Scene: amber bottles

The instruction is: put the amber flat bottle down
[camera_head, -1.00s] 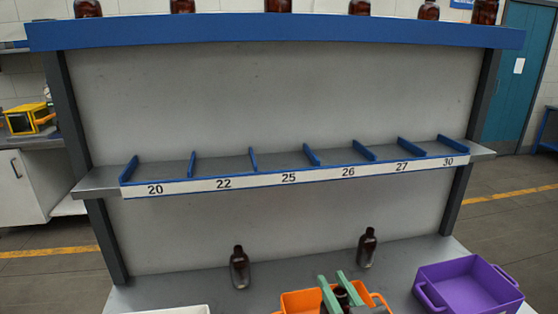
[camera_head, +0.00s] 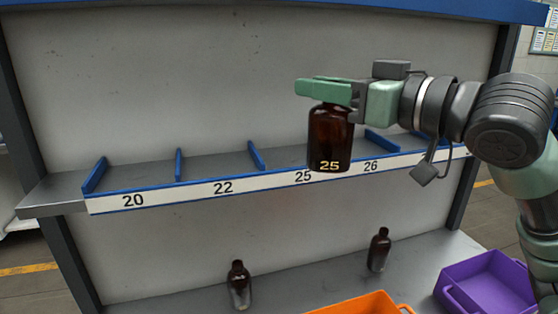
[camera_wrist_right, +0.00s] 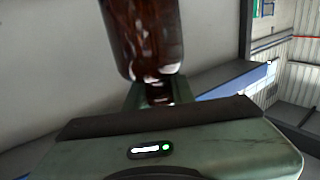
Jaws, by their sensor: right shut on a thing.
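The amber flat bottle (camera_head: 330,138), marked 25, hangs upright from my right gripper (camera_head: 325,92). The green fingers are shut around its neck, and the bottle is in front of the shelf near the 25 and 26 labels. In the head view it hides part of the shelf's 25 compartment and its divider. The bottle (camera_wrist_right: 143,35) also shows in the right wrist view, its neck between the fingers. The numbered shelf (camera_head: 222,187) has blue dividers, and the visible compartments at 20 and 22 are empty. My left gripper is not in view.
Two other amber bottles stand on the lower surface, one at the middle (camera_head: 238,287) and one further right (camera_head: 379,251). An orange crate (camera_head: 365,304) and a purple crate (camera_head: 488,283) are at the front right. The blue-edged top shelf (camera_head: 250,8) is above.

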